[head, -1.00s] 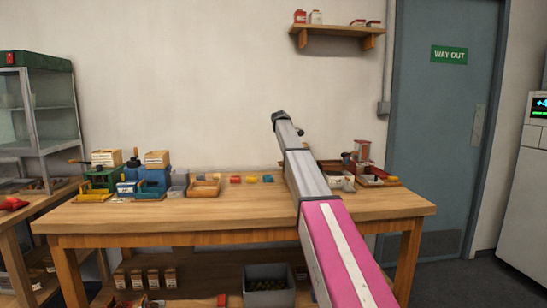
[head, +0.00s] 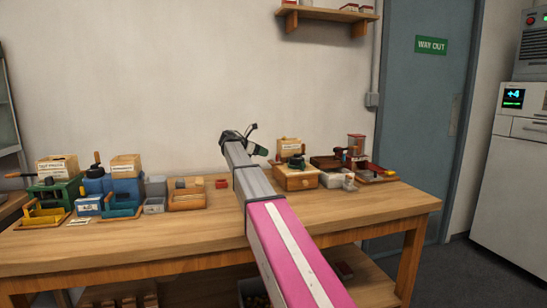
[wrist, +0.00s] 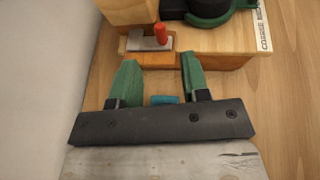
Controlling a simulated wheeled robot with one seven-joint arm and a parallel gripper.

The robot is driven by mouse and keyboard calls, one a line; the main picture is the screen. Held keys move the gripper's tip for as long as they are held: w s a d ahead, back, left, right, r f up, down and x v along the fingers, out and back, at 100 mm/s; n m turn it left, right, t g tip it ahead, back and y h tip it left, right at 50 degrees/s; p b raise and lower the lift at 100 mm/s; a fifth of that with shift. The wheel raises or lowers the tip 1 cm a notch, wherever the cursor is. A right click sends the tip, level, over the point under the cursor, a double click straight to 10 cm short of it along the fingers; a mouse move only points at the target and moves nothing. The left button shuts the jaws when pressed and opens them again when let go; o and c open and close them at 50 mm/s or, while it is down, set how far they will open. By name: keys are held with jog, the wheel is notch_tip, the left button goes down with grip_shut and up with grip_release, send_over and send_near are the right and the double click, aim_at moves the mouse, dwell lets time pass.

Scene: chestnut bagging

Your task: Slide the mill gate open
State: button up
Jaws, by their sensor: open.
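The wooden mill (head: 296,178) stands on the table behind and right of my arm's end, with a labelled hopper and a dark green-edged part on top. In the wrist view the mill (wrist: 215,60) shows across the top. A grey metal gate plate (wrist: 133,43) with an upright red knob (wrist: 161,34) lies in its wooden side ledge. My gripper (wrist: 157,60) is open, its green fingers pointing at the gate. The knob is just beyond the fingertips, between their lines, apparently untouched. In the head view my gripper (head: 260,151) is partly hidden by my arm.
A small blue piece (wrist: 165,99) shows between the finger bases. Green and blue machines and trays (head: 120,190) stand at the table's left. A red machine with trays (head: 357,160) stands right of the mill. The wall is close on the wrist view's left. The table's front (head: 170,240) is clear.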

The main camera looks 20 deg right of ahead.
aim_at(276, 161)
jog(key=x, duration=0.7)
jog(key=shift+d+f, duration=0.2)
jog(key=shift+d, duration=0.15)
grip_shut()
